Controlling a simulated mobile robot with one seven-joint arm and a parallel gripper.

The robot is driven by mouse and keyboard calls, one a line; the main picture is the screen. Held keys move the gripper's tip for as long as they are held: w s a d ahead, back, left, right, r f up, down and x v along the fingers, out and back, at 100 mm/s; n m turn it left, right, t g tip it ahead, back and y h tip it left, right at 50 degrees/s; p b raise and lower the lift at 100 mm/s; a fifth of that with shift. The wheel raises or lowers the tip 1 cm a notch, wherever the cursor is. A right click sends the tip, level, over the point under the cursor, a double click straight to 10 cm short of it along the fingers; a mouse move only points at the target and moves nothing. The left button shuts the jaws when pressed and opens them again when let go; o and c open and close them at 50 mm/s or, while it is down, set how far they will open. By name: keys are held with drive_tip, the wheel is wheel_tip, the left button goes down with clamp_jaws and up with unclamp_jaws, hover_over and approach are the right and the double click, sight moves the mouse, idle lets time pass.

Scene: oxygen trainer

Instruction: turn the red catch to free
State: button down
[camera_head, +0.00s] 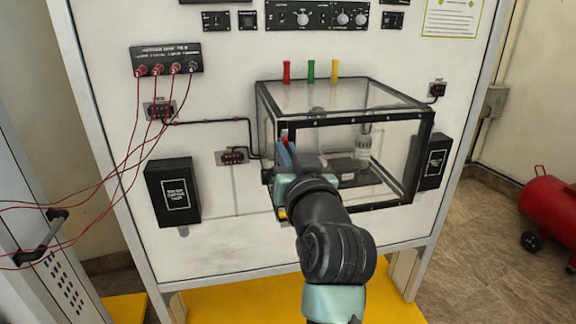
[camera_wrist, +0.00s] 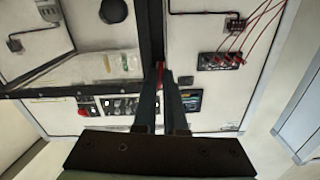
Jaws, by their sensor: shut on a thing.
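The red catch (camera_head: 284,138) is a small red piece at the left front edge of the clear, black-framed box (camera_head: 420,120) on the white panel. Most of it is hidden by my gripper (camera_head: 287,152), which reaches up to it from the front. In the wrist view, my gripper's two long dark fingers (camera_wrist: 162,78) are close together at their tips. A thin strip of the red catch (camera_wrist: 160,67) shows between them, beside the dark frame of the box. My gripper is shut on the red catch. Which way the catch is turned cannot be told.
Black boxes (camera_head: 173,190) and (camera_head: 436,160) flank the clear box. Red leads (camera_head: 122,165) hang from a terminal block (camera_head: 166,59) at the left. Red, green and yellow tabs (camera_head: 310,71) stand behind the lid. A red tank (camera_head: 553,205) lies on the floor at right.

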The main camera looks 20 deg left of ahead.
drive_tip(key=shift+n+b, duration=0.55)
drive_tip(key=shift+n, duration=0.25)
drive_tip(key=c, duration=1)
unclamp_jaws()
drive_tip(key=shift+s+d, duration=0.1)
drive_tip(key=shift+s, duration=0.05)
drive_tip(key=b+v, duration=0.3)
drive_tip(key=v, duration=0.9)
drive_tip(key=shift+s+d, duration=0.2)
drive_tip(key=shift+s, duration=0.1)
drive_tip(key=shift+r, duration=0.15)
